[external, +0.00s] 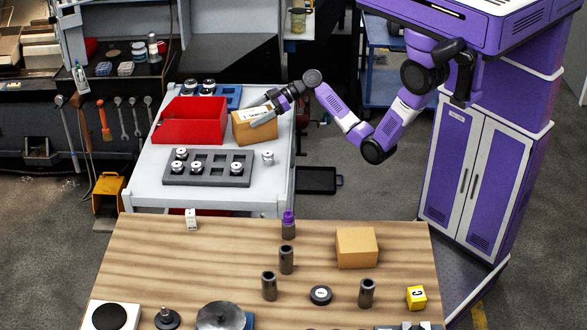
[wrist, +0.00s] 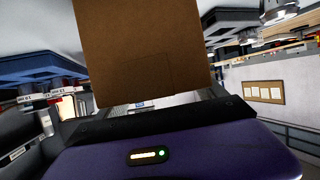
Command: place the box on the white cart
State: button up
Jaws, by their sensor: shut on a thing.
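A small brown cardboard box (external: 254,133) with a white label on top is over the white cart (external: 146,190), just right of the red bin. My gripper (external: 264,115) reaches in from the right and is shut on this box near its top. I cannot tell whether the box's underside touches the cart top. In the wrist view the brown box (wrist: 145,50) fills the upper middle and hides what lies behind it. A second, plain cardboard box (external: 357,248) sits on the wooden table.
The red bin (external: 190,128) stands close left of the held box. A dark tray with several metal parts (external: 207,169) and a loose metal part (external: 268,157) lie in front of it. A blue tray (external: 228,96) is behind. The wooden table (external: 190,260) holds several objects.

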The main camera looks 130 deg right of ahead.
jog(key=shift+r, duration=0.1)
jog(key=o, duration=2)
jog(key=shift+f, duration=0.2)
jog(key=shift+o, duration=0.2)
jog(key=shift+r, duration=0.25)
jog(key=b+v, duration=0.1)
jog(key=v, duration=1.1)
jog(key=shift+w+d, duration=0.1)
